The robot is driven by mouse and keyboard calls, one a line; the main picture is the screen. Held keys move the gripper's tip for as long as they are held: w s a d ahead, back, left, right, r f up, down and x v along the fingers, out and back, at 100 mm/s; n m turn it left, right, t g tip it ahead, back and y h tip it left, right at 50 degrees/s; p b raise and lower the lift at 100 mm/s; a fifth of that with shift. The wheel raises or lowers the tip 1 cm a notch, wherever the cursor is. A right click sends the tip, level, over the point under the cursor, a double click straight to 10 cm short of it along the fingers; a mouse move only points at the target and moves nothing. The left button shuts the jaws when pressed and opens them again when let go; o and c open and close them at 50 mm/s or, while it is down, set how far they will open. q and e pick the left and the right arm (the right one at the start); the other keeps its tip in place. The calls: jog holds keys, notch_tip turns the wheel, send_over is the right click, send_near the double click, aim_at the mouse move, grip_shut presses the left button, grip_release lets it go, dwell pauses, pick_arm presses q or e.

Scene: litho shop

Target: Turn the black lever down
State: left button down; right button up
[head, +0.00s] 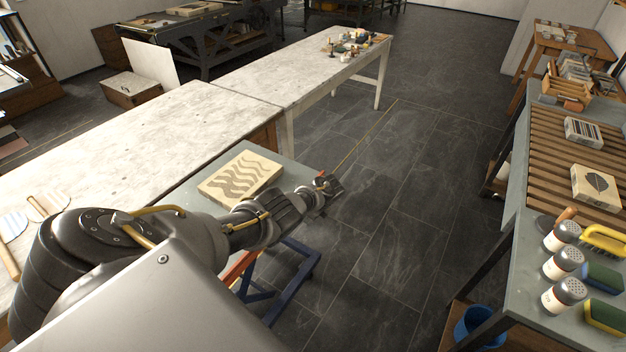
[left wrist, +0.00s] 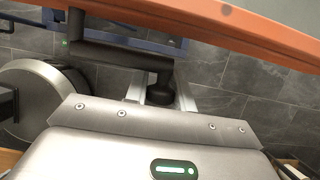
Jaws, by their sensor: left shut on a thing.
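My left gripper (head: 328,189) reaches out past the end of the lift table (head: 272,157), at its orange handle frame (head: 240,267). In the left wrist view, the black lever (left wrist: 115,52) is a dark round bar running across below the orange bar (left wrist: 225,30), with a thick downturned end. The jaws of my left gripper (left wrist: 160,97) are shut around that dark end. In the head view the lever is too small and too covered by the gripper to make out. My right gripper is not in view.
A patterned stone slab (head: 240,177) lies on the lift table, beside a long pale worktable (head: 130,135). The table's blue frame (head: 300,262) stands below my arm. A bench (head: 512,190) with shakers and sponges stands at right. The dark floor (head: 400,190) between is clear.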

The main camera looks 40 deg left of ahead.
pick_arm(q)
jog(key=c, duration=1.2)
grip_release()
jog(key=shift+f, duration=0.15)
jog(key=shift+d+r+p, duration=0.15)
jog(key=shift+r+p, duration=0.2)
jog(key=shift+r, duration=0.15)
jog(key=shift+p+v, duration=1.8)
jog(key=shift+v, duration=3.1)
